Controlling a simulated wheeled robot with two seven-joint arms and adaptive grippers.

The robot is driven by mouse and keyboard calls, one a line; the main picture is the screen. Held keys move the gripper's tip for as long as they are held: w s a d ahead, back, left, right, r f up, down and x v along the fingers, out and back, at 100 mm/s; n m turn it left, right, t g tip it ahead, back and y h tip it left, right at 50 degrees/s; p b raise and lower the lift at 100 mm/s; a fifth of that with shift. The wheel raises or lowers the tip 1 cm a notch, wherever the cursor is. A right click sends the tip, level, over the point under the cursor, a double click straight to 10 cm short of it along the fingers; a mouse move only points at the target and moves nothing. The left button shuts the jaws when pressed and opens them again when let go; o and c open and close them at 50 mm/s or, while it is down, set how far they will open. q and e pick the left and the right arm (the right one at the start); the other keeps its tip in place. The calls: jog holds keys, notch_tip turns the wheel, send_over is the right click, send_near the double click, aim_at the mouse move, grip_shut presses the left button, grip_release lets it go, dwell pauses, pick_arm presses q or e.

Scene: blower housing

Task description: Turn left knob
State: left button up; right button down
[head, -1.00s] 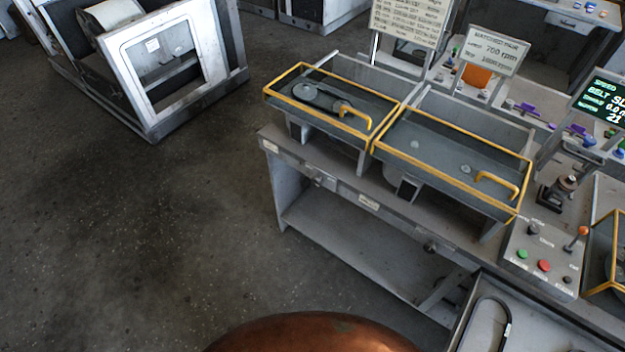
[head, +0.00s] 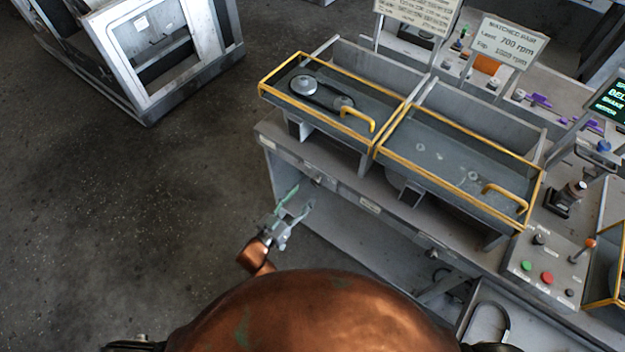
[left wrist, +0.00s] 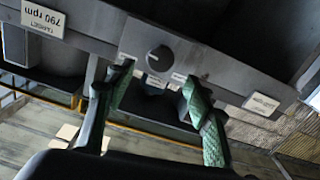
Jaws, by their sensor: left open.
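The left knob (head: 318,180) is a small dark knob on the front rail of the grey bench, below the left yellow-framed bay. In the left wrist view it is a round black knob (left wrist: 160,58) with a light pointer mark, among small white labels. My left gripper (head: 300,199) is in front of the bench, just below and left of the knob. In the left wrist view its two green fingers (left wrist: 158,78) are apart, with the knob between and just beyond their tips. I see no clear contact. My right gripper is not in view.
A second knob (head: 432,253) sits farther right on the same rail. A label reading 790 rpm (left wrist: 43,18) is beside the knob, upside down. A button panel (head: 545,268) stands at the right.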

aim_at(314, 183)
pick_arm(q)
jog(key=x, duration=0.7)
jog(key=shift+s+f, duration=0.1)
jog(key=shift+c, duration=0.3)
jog(key=c, duration=1.1)
